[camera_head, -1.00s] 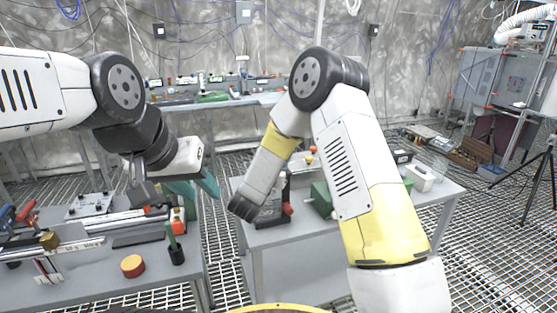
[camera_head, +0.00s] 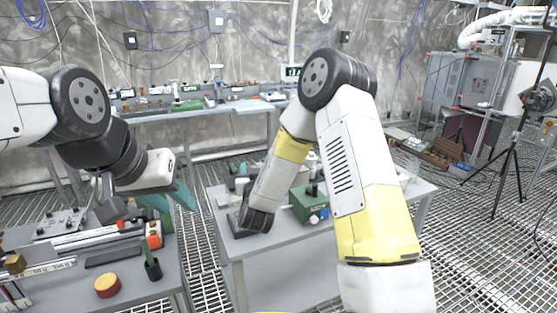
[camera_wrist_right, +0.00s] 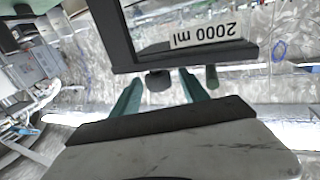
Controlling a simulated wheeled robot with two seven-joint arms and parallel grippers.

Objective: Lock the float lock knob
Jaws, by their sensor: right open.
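In the right wrist view, a black-framed device (camera_wrist_right: 124,50) with a white "2000 ml" label (camera_wrist_right: 205,38) appears upside down. A short dark knob (camera_wrist_right: 158,80) juts from its frame, and a dark green knob (camera_wrist_right: 212,78) is beside it. I cannot tell for certain which is the float lock knob. My right gripper (camera_wrist_right: 160,88) is open, with teal fingers either side of the short dark knob; contact is unclear. In the head view my right arm hides these fingers. My left gripper (camera_head: 172,198) is over the left table, its teal fingers apart and empty.
A green box (camera_head: 308,206) stands on the right table (camera_head: 285,270). A tripod (camera_head: 505,150) stands at right. A gap separates the tables.

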